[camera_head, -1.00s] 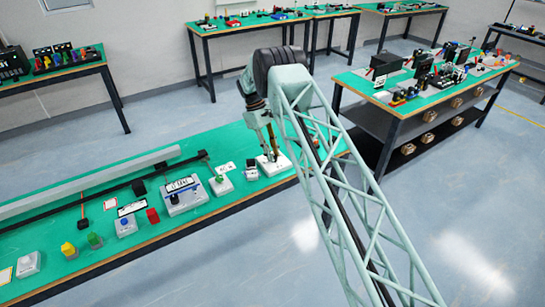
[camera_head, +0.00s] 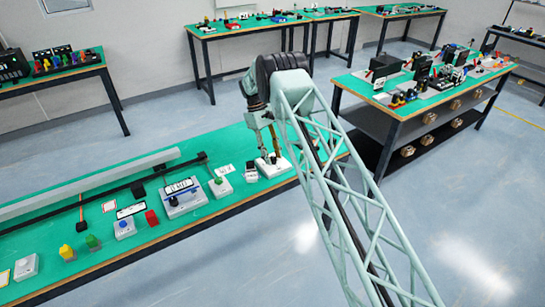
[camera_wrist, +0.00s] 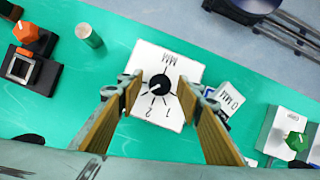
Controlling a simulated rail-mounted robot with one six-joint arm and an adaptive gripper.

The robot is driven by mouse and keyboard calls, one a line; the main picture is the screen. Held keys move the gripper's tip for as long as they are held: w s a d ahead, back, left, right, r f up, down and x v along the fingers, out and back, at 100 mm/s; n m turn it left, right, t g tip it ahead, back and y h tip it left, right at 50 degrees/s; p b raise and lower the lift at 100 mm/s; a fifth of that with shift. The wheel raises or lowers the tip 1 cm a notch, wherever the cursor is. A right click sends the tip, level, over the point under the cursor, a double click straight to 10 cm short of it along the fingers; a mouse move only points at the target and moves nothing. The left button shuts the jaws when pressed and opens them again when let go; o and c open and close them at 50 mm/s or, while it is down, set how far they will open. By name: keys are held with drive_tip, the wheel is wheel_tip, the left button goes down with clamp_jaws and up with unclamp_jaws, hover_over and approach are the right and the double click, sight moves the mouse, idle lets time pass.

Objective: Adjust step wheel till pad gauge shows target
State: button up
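A white box (camera_wrist: 152,57) with a round black knob (camera_wrist: 160,84) lies below my gripper in the wrist view. Its face is marked "MM", "1" and "2", with dark lines around the knob. My gripper (camera_wrist: 158,92) is open, with one tan-padded finger on each side of the knob and a gap to both. In the head view my gripper (camera_head: 269,150) points down at the same white box (camera_head: 275,167) near the bench edge. A small white-and-black unit (camera_wrist: 230,100) with "MM" lettering stands right beside the box; its reading is too small to be sure of.
A box with a green knob (camera_wrist: 296,141) is to the right in the wrist view. An orange-knobbed black device (camera_wrist: 32,68) and a green cylinder (camera_wrist: 90,36) are to the left. More buttons and a display unit (camera_head: 183,196) line the green bench (camera_head: 160,165).

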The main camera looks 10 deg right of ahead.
drive_tip(key=shift+w+r, duration=0.1)
drive_tip(key=shift+r, duration=0.05)
drive_tip(key=v, duration=1.1)
drive_tip(key=shift+r, duration=0.35)
drive_tip(key=shift+a+r, duration=0.1)
